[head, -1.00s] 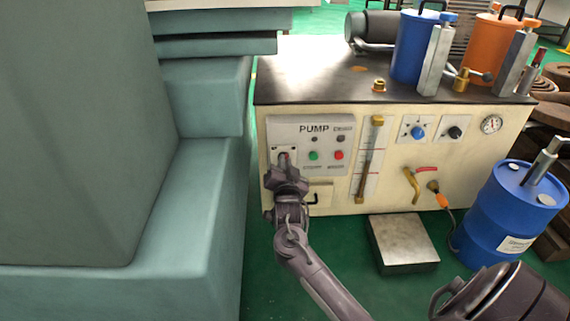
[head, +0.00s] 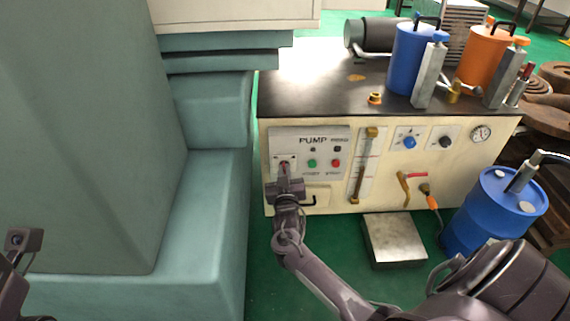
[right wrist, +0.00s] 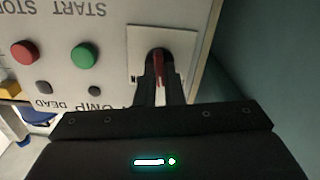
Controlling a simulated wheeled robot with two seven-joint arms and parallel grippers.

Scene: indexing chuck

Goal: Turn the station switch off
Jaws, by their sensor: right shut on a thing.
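The station switch sits on a white plate at the left of the grey PUMP panel (head: 325,146). In the right wrist view, which shows the panel upside down, its red lever (right wrist: 158,66) stands out from a dark round base. My right gripper (head: 284,172) is at this switch, and its two dark fingers (right wrist: 160,88) are shut on the lever. In the head view the gripper hides most of the switch. I cannot tell the lever's exact position.
A green button (head: 312,163) and a red button (head: 336,163) are close to the right of the switch. A teal machine body (head: 185,225) stands close on the left. A metal step block (head: 394,240) and a blue drum (head: 496,210) stand on the floor at right.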

